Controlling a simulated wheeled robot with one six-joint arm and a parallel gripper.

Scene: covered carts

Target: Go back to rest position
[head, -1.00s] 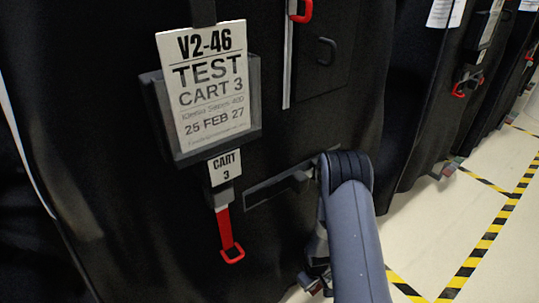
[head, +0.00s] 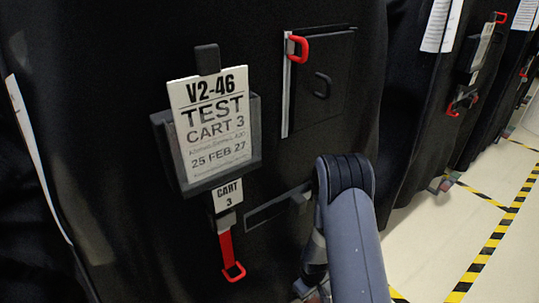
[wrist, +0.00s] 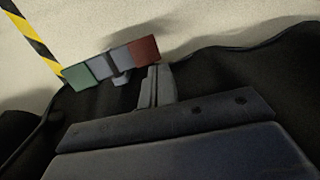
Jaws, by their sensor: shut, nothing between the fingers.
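My gripper (wrist: 157,88) shows in the wrist view, its narrow fingers closed together with nothing between them. It points at the pale floor and the lower edge of a black cart cover. A pedal-like bar (wrist: 112,63) with green, grey and red sections lies just beyond the fingertips; I cannot tell whether they touch. In the head view, my blue-grey arm (head: 352,235) is bent down in front of the black covered cart (head: 120,60), at the lower middle. The gripper end is mostly hidden behind the arm and cut off by the bottom edge.
The cart carries a "TEST CART 3" card (head: 211,125) in a holder, a red pull tab (head: 229,255) and a red handle (head: 298,47) on a flap. More covered carts (head: 430,100) stand at the right. Open floor (head: 440,240) with yellow-black tape lies at the lower right.

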